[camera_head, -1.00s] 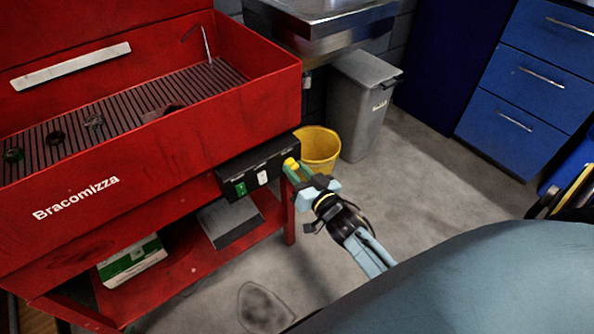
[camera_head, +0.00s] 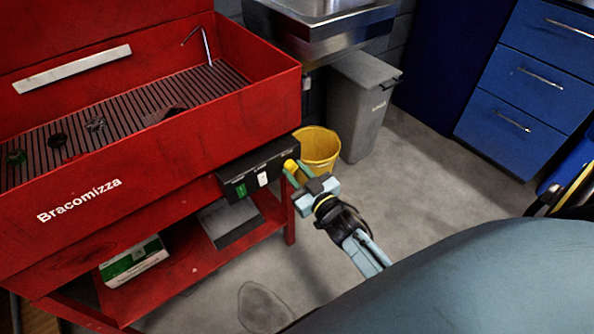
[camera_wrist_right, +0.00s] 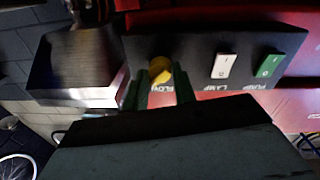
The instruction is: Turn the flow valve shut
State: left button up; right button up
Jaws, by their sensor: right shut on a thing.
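The flow valve is a yellow knob (camera_wrist_right: 160,72) on the black control panel (camera_wrist_right: 200,45), above the label "FLOW" in the right wrist view. In the head view the knob (camera_head: 290,166) is at the right end of the panel (camera_head: 245,172) on the red parts washer. My right gripper (camera_wrist_right: 160,88) has its green fingers on either side of the knob and is shut on it. In the head view the right gripper (camera_head: 296,173) comes from the lower right to the knob. My left gripper is in neither view.
A white lamp switch (camera_wrist_right: 225,66) and a green pump switch (camera_wrist_right: 269,65) sit beside the knob on the panel. A yellow bucket (camera_head: 318,150) and a grey bin (camera_head: 360,105) stand behind my right gripper.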

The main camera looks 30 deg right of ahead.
jog(key=shift+n, duration=1)
jog(key=n, duration=0.2)
jog(key=shift+f+n, duration=0.1)
jog(key=shift+n, duration=0.3)
jog(key=n, duration=0.3)
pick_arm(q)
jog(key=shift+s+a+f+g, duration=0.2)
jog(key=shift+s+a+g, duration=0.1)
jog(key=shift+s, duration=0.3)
pick_arm(e)
jog(key=shift+n, duration=0.6)
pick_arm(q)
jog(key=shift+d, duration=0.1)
pick_arm(e)
jog(key=shift+n, duration=0.3)
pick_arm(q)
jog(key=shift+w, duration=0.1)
pick_arm(e)
jog(key=shift+y, duration=0.3)
jog(key=o, duration=1)
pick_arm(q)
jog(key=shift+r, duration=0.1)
